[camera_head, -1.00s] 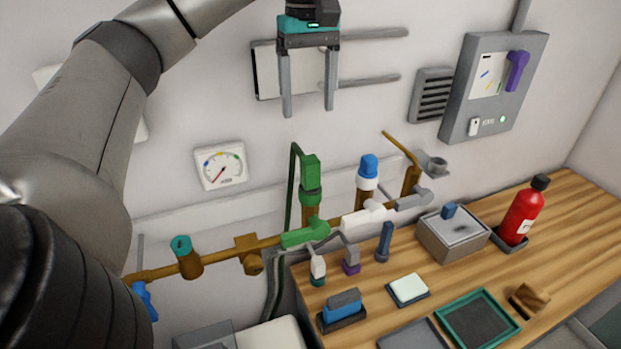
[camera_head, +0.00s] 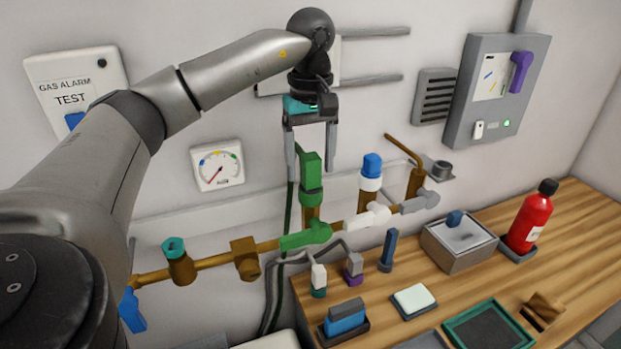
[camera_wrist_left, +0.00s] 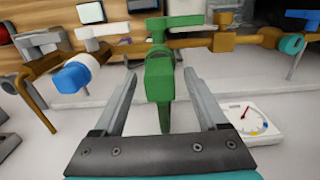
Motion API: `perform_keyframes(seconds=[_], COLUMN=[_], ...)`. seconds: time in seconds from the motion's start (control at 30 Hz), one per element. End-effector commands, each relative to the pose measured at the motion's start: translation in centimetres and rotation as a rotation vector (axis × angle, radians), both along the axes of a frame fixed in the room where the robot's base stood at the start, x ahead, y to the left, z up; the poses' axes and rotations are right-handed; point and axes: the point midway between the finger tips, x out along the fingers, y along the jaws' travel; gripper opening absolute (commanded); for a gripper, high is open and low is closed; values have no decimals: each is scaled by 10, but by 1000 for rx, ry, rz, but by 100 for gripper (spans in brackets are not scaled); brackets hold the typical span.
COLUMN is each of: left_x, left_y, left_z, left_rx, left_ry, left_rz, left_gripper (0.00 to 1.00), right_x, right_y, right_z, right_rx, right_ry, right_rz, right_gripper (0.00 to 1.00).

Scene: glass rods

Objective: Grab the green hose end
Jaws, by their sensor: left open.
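The green hose end (camera_head: 312,176) stands upright on a brown pipe stub above a green valve handle (camera_head: 306,236). A thin dark green hose (camera_head: 288,212) runs down to its left. My left gripper (camera_head: 311,170) is open and points down, its fingertips on either side of the hose end's upper part. In the left wrist view, the green hose end (camera_wrist_left: 158,76) shows between the two open fingers (camera_wrist_left: 160,80), with gaps visible on both sides. Whether the hose end is fully between the fingers in depth is hard to tell. My right gripper is out of view.
A blue-and-white capped stub (camera_head: 370,172) and a bent brown pipe (camera_head: 405,150) stand to the right. A round gauge (camera_head: 217,165) is on the wall at left. The wooden bench (camera_head: 440,270) carries a red extinguisher (camera_head: 530,221), a grey box (camera_head: 459,245) and small holders.

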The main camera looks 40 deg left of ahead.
Motion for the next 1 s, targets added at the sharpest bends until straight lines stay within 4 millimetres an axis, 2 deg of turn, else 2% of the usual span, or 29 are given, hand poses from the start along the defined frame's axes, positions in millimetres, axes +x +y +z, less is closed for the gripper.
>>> perform_keyframes(seconds=[0.1, 0.33, 1.0], left_x=[-1, 0, 0], left_y=[0, 0, 0], left_z=[-9, -10, -10], left_rx=[1, 0, 0], left_ry=[0, -1, -1], left_rz=[1, 1, 0], left_gripper=[75, 75, 0], right_x=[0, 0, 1], right_y=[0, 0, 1], right_z=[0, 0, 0], right_rx=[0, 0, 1], right_ry=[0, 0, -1], right_rz=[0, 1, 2], right_gripper=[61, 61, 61])
